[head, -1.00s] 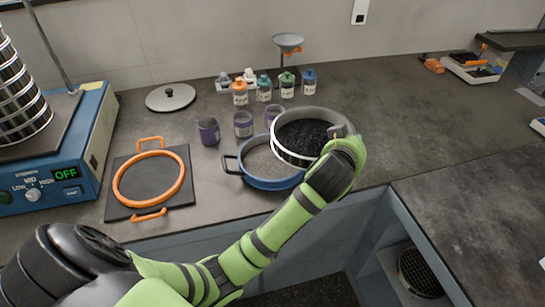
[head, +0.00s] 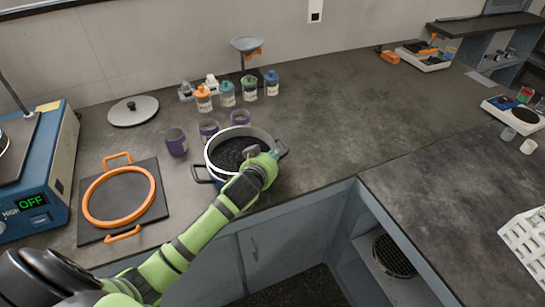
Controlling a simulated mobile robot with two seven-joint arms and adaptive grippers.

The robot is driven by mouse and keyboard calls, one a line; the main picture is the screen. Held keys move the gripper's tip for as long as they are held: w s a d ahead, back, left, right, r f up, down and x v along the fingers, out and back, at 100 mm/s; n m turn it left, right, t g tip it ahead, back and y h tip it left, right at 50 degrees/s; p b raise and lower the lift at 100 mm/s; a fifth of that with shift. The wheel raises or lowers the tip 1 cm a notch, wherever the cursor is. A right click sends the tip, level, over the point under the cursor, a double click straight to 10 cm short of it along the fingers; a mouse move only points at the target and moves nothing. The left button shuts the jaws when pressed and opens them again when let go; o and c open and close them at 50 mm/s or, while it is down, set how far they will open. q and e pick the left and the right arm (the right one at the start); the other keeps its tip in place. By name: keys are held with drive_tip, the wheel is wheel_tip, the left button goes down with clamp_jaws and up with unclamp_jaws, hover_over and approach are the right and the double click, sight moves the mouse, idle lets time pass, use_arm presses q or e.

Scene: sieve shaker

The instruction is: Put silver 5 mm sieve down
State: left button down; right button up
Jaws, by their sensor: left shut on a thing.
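The silver sieve (head: 214,168) holds dark granules and is directly over the blue-rimmed sieve (head: 217,184), covering most of it. Only the lower sieve's side handles and a bit of its blue wall show. I cannot tell whether the silver sieve rests fully on it or is slightly above. My left gripper (head: 265,160) is at the silver sieve's right front side, shut on it; its fingertips are mostly hidden by the wrist. My right gripper is not in view.
An orange-handled ring sieve (head: 89,207) lies on a dark plate at left, beside the blue shaker (head: 58,165) reading OFF. Purple cups (head: 176,142) and several small bottles (head: 203,99) stand behind. A round lid (head: 133,111) lies at back left.

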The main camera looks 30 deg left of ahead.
use_arm(q)
drive_tip(key=shift+f, duration=0.3)
drive_tip(key=c, duration=1.3)
unclamp_jaws()
